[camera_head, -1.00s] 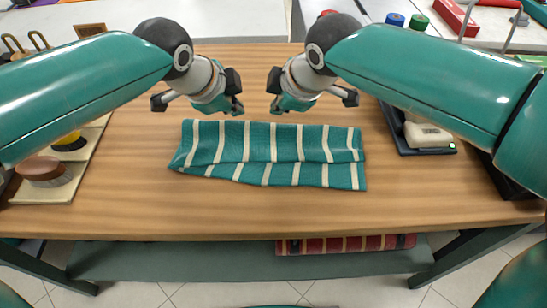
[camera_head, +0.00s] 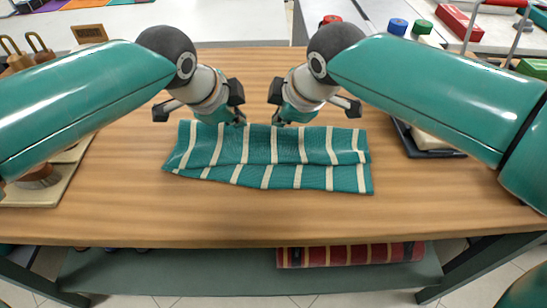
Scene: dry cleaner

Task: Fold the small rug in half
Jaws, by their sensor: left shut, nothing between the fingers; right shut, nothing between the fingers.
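The small rug (camera_head: 268,158) is teal with cream stripes and lies on the wooden table in the middle of the head view. It is doubled over, with an upper layer over a lower one. The lower layer shows along the front and right, so the edges are not flush. My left gripper (camera_head: 238,122) is shut and empty at the rug's back edge, left of its middle. My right gripper (camera_head: 279,121) is shut and empty at the same edge, a little to the right. I cannot tell whether either fingertip touches the cloth.
The wooden table (camera_head: 270,218) is clear in front of the rug. A tray with a brown-topped brush (camera_head: 38,178) is at the left. A dark tray (camera_head: 405,138) with a pale object is at the right, partly behind my arm. A red striped roll (camera_head: 350,254) lies on the shelf below.

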